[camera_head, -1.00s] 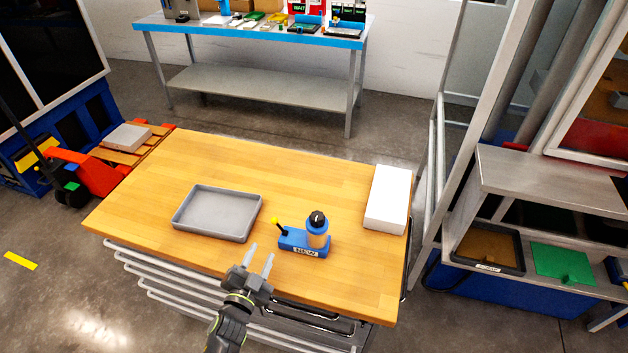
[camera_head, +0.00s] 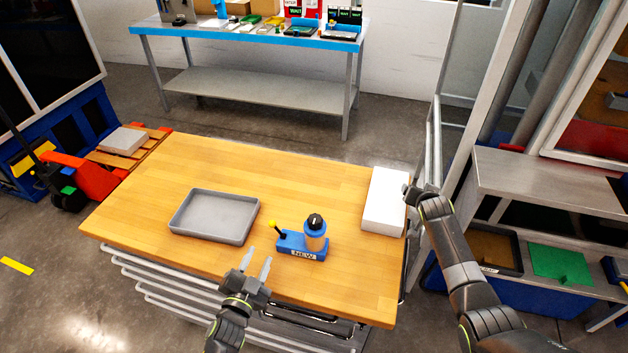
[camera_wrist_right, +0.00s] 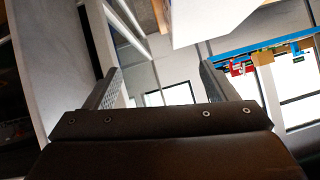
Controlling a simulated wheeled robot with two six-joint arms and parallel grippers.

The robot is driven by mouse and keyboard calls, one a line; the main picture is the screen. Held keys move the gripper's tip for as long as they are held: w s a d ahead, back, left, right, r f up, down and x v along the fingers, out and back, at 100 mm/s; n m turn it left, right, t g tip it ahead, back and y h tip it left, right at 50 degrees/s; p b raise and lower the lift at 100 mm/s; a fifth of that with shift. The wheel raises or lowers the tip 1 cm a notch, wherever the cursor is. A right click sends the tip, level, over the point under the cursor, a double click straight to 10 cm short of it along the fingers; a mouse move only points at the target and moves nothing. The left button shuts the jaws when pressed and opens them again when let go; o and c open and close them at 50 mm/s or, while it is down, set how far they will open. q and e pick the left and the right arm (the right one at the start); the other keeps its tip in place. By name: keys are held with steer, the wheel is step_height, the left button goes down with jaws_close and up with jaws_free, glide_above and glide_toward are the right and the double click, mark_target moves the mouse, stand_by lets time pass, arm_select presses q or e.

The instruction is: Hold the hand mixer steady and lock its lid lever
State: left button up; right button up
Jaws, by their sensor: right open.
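The hand mixer (camera_head: 315,235) stands upright on a blue base labelled NEW (camera_head: 302,252) on the wooden bench. A lever with a yellow tip (camera_head: 272,224) rises at the left end of the base. My left gripper (camera_head: 257,262) is open and empty, at the bench's front edge, to the lower left of the base and apart from it. My right gripper (camera_head: 413,193) is at the right edge of the bench beside the white box; its fingers (camera_wrist_right: 160,85) are open and empty in the right wrist view.
A grey tray (camera_head: 215,216) lies left of the mixer on the bench (camera_head: 270,170). A white box (camera_head: 384,200) stands at the bench's right edge, close to my right arm. The back of the bench is clear. A shelf unit (camera_head: 560,185) stands at the right.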

steer(key=w+a+r+m+g+h, duration=0.2)
steer(key=a+r+m, duration=0.2)
steer(key=r+m, duration=0.4)
steer(key=w+a+r+m+g+h, duration=0.2)
steer(key=a+r+m, duration=0.25)
steer(key=r, duration=0.55)
steer(key=n+g+y, duration=0.6)
steer(key=n+g, duration=0.1)
glide_above(314, 229)
steer(key=w, duration=0.2)
step_height(314, 229, down, 3)
step_height(314, 229, down, 16)
steer(key=shift+s+f, duration=0.15)
steer(key=shift+f, duration=0.05)
